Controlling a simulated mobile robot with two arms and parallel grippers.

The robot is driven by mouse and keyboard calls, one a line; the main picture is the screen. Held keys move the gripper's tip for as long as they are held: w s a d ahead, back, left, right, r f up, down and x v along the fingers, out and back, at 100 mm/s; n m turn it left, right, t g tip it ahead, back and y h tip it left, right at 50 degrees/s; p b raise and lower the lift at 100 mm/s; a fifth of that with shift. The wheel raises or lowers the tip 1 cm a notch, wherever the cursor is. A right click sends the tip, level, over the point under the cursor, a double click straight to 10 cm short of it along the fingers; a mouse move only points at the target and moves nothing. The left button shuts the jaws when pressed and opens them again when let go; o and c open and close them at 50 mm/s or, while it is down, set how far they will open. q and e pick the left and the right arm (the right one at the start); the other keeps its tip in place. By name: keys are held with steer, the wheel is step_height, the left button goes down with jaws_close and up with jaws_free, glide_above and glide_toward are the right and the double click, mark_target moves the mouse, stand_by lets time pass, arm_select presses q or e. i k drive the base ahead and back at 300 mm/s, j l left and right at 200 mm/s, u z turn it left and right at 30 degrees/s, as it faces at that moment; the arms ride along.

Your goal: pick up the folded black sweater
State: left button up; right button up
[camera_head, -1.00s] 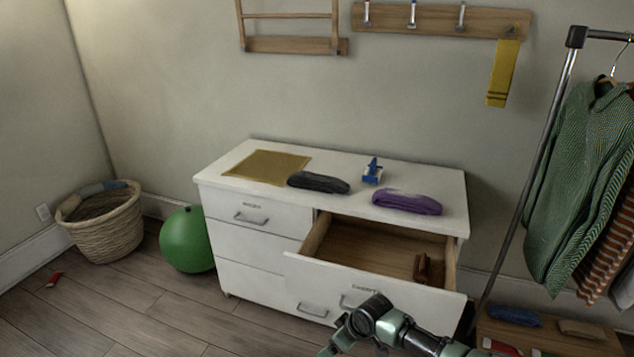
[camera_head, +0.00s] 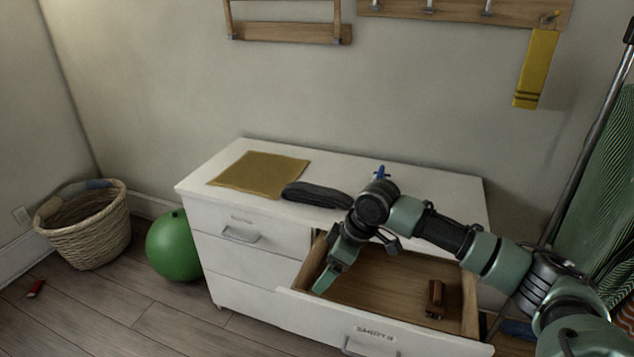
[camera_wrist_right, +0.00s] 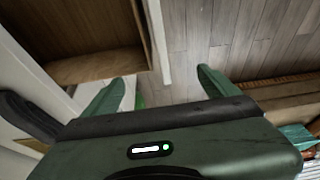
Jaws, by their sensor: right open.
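The folded black sweater (camera_head: 316,195) lies flat on the white dresser top, just right of the mustard cloth, near the front edge. A dark form at the left edge of the right wrist view (camera_wrist_right: 22,112) looks like the same sweater. My right gripper (camera_head: 358,262) is open and empty, over the open top-right drawer, to the right of and nearer than the sweater. Its two green fingers stand apart in the right wrist view (camera_wrist_right: 160,88), with the drawer edge and floor beyond. My left gripper is not in view.
The mustard cloth (camera_head: 259,174) lies on the dresser top (camera_head: 222,160). The open drawer (camera_head: 395,290) juts forward and holds a small brown object (camera_head: 435,299). A blue item (camera_head: 381,172) shows behind my arm. A green ball (camera_head: 175,246) and wicker basket (camera_head: 86,227) stand left.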

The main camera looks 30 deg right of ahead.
mark_target(299, 192)
steer(key=i+l, duration=0.9)
steer(key=i, duration=0.2)
